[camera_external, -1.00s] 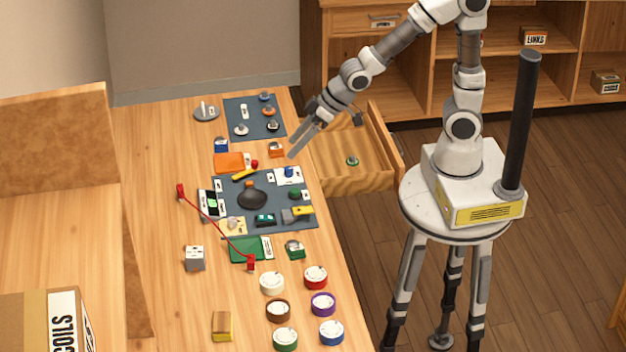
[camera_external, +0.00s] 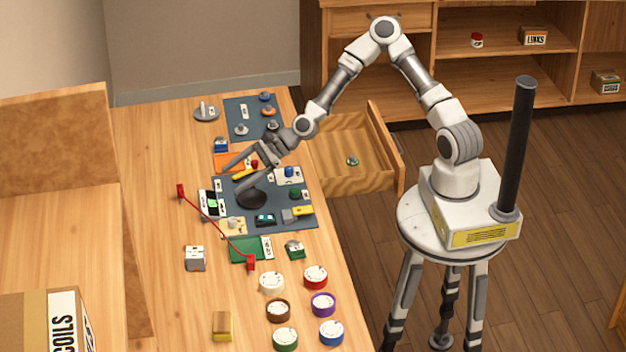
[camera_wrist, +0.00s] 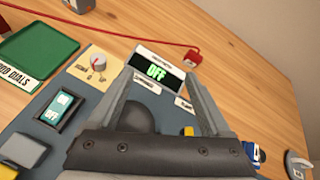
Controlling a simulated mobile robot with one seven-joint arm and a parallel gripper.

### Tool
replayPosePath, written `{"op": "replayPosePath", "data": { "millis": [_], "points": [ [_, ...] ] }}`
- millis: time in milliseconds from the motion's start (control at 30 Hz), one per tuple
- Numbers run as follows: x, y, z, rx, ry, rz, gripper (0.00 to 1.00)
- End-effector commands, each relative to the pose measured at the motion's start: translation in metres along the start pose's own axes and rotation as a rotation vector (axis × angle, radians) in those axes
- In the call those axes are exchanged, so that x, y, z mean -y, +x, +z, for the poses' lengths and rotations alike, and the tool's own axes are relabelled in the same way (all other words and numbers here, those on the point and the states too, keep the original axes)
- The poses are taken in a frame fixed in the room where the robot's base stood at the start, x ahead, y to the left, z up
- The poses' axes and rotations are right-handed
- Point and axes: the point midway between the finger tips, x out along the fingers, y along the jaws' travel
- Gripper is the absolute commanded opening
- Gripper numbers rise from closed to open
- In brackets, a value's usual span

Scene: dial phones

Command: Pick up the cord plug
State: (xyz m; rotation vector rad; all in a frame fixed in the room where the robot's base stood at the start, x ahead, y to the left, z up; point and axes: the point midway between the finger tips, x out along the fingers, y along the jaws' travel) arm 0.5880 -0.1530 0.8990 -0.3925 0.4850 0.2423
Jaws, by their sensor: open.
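A red cord (camera_external: 214,227) lies across the table with a red plug at each end. One plug (camera_external: 180,191) is at the left, past the black display box; the other plug (camera_external: 251,263) is near the green tray. The wrist view shows the left plug (camera_wrist: 193,57) on bare wood at the top, beyond the display box (camera_wrist: 157,72), with the cord running left from it. My gripper (camera_external: 232,184) is open and empty above the blue-grey board, and its fingers reach toward the display box. In the wrist view the fingers (camera_wrist: 157,82) frame the display box, apart from the plug.
The board (camera_external: 262,227) carries a dark round knob (camera_external: 251,199) and several small parts. The green tray (camera_external: 243,250), a grey box (camera_external: 195,258) and several coloured dials (camera_external: 315,277) stand nearer. An open drawer (camera_external: 345,185) juts out at right. Wood around the left plug is clear.

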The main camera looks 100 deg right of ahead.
Motion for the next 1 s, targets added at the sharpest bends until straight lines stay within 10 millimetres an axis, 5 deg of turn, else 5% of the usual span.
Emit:
{"op": "replayPosePath", "data": {
  "millis": [200, 367, 1000],
  "points": [
    [0.049, -0.002, -0.020, 0.088, 0.354, -0.111, 0.82],
    [0.059, 0.003, -0.021, 0.108, 0.418, -0.131, 0.82],
    [0.074, 0.108, -0.013, 0.106, 0.413, -0.130, 0.82]
  ]
}}
